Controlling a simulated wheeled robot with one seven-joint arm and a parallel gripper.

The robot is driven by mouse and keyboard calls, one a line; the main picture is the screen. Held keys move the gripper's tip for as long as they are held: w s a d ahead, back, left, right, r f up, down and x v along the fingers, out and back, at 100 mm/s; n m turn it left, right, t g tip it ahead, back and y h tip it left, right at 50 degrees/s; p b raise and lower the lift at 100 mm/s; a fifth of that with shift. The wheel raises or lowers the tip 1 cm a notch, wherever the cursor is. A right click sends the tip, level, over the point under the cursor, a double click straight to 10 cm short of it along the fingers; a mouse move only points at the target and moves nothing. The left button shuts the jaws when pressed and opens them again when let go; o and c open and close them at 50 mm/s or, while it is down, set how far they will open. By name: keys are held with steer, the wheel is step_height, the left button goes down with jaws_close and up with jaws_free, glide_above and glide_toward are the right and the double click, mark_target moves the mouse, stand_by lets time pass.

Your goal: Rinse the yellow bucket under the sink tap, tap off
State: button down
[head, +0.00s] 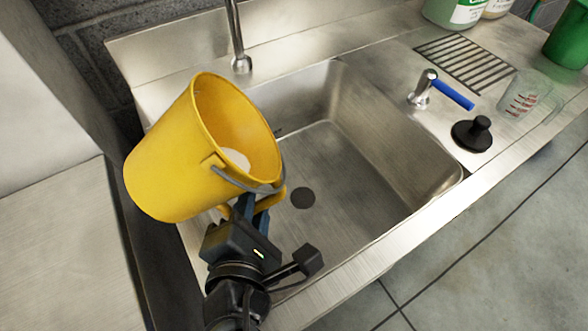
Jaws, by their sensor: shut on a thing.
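The yellow bucket (168,165) is tilted with its mouth facing right, over the left side of the sink (350,160). A whitish patch shows inside it. Its grey handle hangs across the mouth's lower edge. My gripper (255,203) is shut on the bucket at its lower right side; the exact contact is partly hidden. The tap spout (235,30) rises from the back ledge behind the bucket, and its upper part is out of frame. No water stream is visible. A tap lever with a blue handle (453,95) sits on the right deck.
A black plunger-like stopper (472,133) and a clear measuring cup (525,100) stand on the right deck near a drain grille (465,62). Bottles (455,10) and a green container (570,40) are behind. The basin's right half is clear.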

mark_target(247, 186)
steer(key=shift+w+d+r+n+h+p, duration=0.15)
steer(key=shift+d+r+n+h+p, duration=0.4)
steer(key=shift+p, duration=1.2)
steer(key=p, duration=0.1)
steer(key=r+n+t+p, duration=0.1)
steer(key=p, duration=0.1)
steer(key=shift+w+d+r+n+h+p, duration=0.1)
steer(key=shift+d+n+h+p, duration=0.1)
steer(key=shift+n+h+p, duration=0.1)
steer(key=r+n+p, duration=0.1)
steer(key=p, duration=0.1)
steer(key=r+n+t+h+p, duration=0.1)
steer(key=p, duration=0.1)
steer(key=shift+a, duration=0.35)
steer(key=shift+r+n+t+h, duration=0.2)
steer(key=shift+n+t+h, duration=0.05)
steer(key=shift+n+t, duration=0.1)
steer(key=shift+s+a+r+n+t+h, duration=0.15)
steer(key=shift+r+n+t, duration=0.15)
steer(key=shift+r+n, duration=0.35)
steer(key=shift+s+a+r+n+t+h, duration=0.15)
steer(key=shift+r+n+t, duration=0.1)
steer(key=shift+r+n, duration=0.35)
steer(key=shift+w, duration=0.1)
steer(key=shift+f, duration=0.1)
